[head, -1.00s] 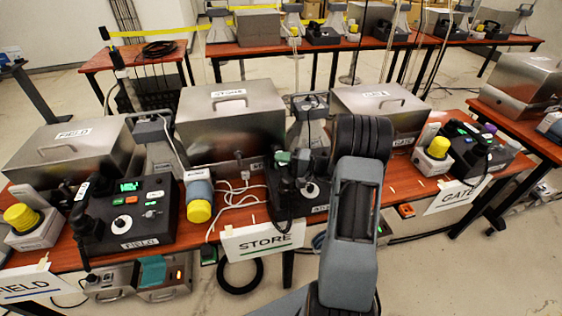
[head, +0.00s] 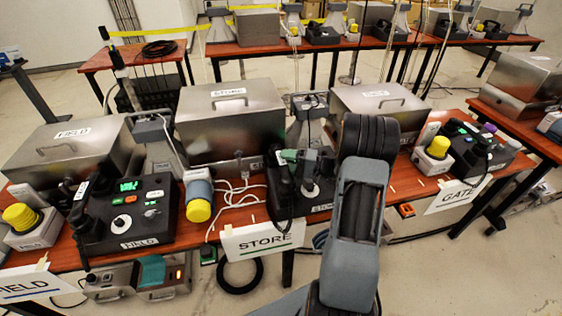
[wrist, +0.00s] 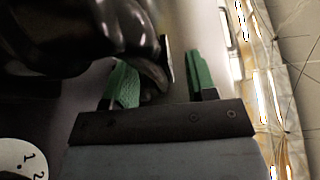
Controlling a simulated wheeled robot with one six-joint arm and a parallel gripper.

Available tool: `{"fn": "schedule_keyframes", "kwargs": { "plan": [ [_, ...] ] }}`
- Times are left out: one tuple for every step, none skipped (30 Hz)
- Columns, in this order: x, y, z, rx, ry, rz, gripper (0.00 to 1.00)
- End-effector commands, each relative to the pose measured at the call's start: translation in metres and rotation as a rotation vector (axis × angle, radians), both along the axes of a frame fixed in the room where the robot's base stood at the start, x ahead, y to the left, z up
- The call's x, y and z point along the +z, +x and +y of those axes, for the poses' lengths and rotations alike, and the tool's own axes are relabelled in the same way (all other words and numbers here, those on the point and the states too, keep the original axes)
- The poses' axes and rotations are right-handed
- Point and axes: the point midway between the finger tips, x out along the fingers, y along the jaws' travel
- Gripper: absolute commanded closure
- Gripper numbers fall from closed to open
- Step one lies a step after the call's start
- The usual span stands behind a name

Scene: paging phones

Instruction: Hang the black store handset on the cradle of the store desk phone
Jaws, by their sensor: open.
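The store desk phone (head: 318,203) is a black box with a white dial, behind the STORE sign. The black store handset (head: 282,203) stands along its left side, at the cradle; whether it is fully seated I cannot tell. In the wrist view the glossy black handset (wrist: 75,35) fills the upper left. My gripper (wrist: 163,75) is open, with green fingertips. The left finger is close against the dark end of the handset; the right finger stands apart with a gap. In the head view my gripper (head: 290,157) is just above the phone, partly hidden by my wrist.
A metal STORE case (head: 228,130) stands behind. The field phone (head: 130,212) is left and the gate phone (head: 485,150) right. A white dial (wrist: 22,160) shows in the wrist view.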

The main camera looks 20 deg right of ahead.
Motion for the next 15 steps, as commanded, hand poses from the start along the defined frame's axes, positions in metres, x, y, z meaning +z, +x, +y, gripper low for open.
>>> {"fn": "schedule_keyframes", "kwargs": {
  "plan": [
    [-0.002, -0.007, -0.01, -0.006, -0.001, -0.001, 0.48],
    [-0.002, -0.011, -0.015, -0.005, -0.001, -0.001, 0.48],
    [-0.002, -0.016, -0.021, -0.006, -0.001, -0.001, 0.48],
    [-0.002, -0.02, -0.026, -0.005, -0.001, 0.0, 0.48],
    [-0.002, -0.023, -0.03, -0.006, -0.001, -0.002, 0.48],
    [-0.002, -0.028, -0.036, -0.004, -0.001, -0.002, 0.48],
    [-0.002, -0.032, -0.04, -0.005, -0.001, -0.002, 0.48],
    [-0.002, -0.035, -0.044, -0.005, -0.001, -0.002, 0.48],
    [-0.002, -0.039, -0.05, -0.004, -0.002, -0.001, 0.48],
    [-0.002, -0.042, -0.053, -0.004, -0.001, -0.001, 0.48],
    [-0.001, -0.045, -0.057, -0.003, -0.001, -0.001, 0.48],
    [-0.001, -0.049, -0.061, -0.003, -0.001, 0.001, 0.48],
    [-0.001, -0.051, -0.063, -0.003, -0.001, 0.001, 0.48],
    [-0.001, -0.053, -0.066, -0.003, 0.0, 0.0, 0.48],
    [-0.001, -0.055, -0.069, -0.002, 0.0, 0.0, 0.48]
  ]
}}
